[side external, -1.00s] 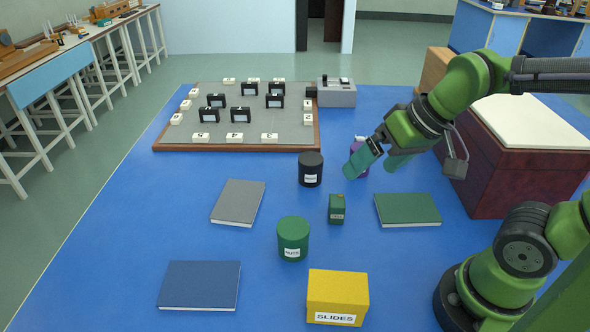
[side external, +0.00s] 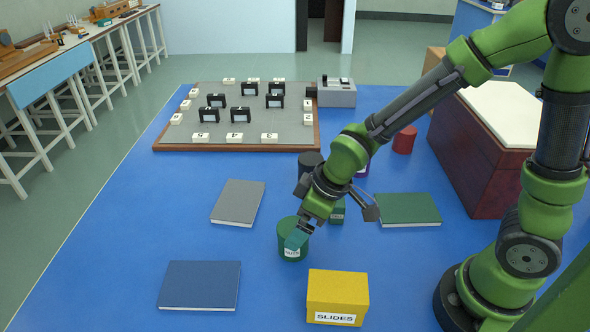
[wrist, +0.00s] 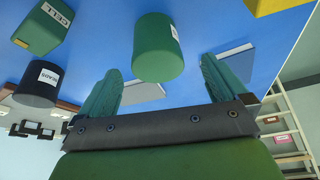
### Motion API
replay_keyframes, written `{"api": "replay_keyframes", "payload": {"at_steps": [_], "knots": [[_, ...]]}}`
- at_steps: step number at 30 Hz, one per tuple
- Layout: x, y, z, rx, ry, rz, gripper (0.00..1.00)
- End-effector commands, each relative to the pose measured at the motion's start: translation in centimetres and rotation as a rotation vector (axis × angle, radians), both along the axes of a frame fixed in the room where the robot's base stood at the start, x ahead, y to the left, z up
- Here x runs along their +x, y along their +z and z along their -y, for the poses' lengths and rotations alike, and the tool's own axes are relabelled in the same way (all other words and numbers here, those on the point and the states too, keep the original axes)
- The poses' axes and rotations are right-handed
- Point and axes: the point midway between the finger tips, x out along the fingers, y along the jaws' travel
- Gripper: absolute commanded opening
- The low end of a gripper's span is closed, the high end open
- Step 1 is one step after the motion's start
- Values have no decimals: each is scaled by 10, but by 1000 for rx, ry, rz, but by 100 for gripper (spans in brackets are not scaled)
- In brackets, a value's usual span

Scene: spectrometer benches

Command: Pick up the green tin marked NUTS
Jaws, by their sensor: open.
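The green tin marked NUTS (side external: 285,249) stands upright on the blue table in the side view, partly covered by my gripper (side external: 298,235). In the wrist view the green tin (wrist: 158,45) appears ahead of my gripper (wrist: 160,66), centred between the two teal fingers. My gripper is open, with nothing held. I cannot tell whether a finger touches the tin.
A yellow SLIDES box (side external: 338,292) stands in front, to the right. A black tin (wrist: 37,83) and a small green box (wrist: 43,27) are close by. Grey (side external: 238,202), blue (side external: 200,285) and green (side external: 407,209) books lie around. A red tin (side external: 405,139) stands behind.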

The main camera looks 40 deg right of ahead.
Motion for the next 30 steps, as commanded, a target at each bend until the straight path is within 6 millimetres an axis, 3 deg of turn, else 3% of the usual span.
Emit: {"api": "replay_keyframes", "payload": {"at_steps": [10,19,28,30], "knots": [[11,-26,-4,-1,0,-2,100],[27,-60,-10,-1,-1,-3,100],[29,-64,-11,0,0,1,100],[29,-64,-11,0,0,1,90]]}}
